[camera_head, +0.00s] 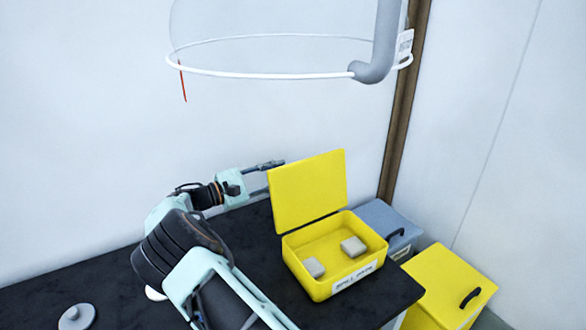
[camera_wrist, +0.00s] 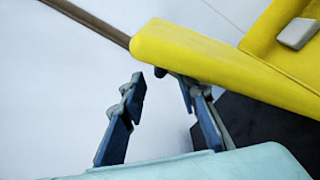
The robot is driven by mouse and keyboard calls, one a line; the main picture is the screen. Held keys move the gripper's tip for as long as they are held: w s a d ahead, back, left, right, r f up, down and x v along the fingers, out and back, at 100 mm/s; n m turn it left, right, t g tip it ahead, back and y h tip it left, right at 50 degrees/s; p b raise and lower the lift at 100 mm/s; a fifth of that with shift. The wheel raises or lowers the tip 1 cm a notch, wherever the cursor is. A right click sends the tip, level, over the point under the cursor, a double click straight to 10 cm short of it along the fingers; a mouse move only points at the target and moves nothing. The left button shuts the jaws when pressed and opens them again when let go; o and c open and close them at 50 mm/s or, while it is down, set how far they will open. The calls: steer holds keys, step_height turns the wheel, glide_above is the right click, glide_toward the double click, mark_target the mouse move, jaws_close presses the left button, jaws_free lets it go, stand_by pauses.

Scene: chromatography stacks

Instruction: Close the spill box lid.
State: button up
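The yellow spill box (camera_head: 315,289) sits on the dark bench with a white label on its front. Its yellow lid (camera_head: 308,190) stands raised, hinged along the box's back left side. My gripper (camera_head: 271,176) is at the lid's left, outer side, near its upper left edge. In the wrist view my gripper (camera_wrist: 160,84) has its fingers apart with nothing between them. I cannot tell whether that finger touches the lid.
Two pale blocks (camera_head: 314,267) (camera_head: 353,247) lie inside the box. A grey-blue container (camera_head: 382,217) and a yellow one with a black handle (camera_head: 447,282) stand at the right. A round pale lid (camera_head: 76,316) lies front left. A white-rimmed clear hood (camera_head: 262,75) hangs above.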

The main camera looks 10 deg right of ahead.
steer(key=shift+x, duration=2.4)
steer(key=c, duration=0.8)
steer(key=shift+r, duration=0.1)
steer(key=shift+w, duration=0.1)
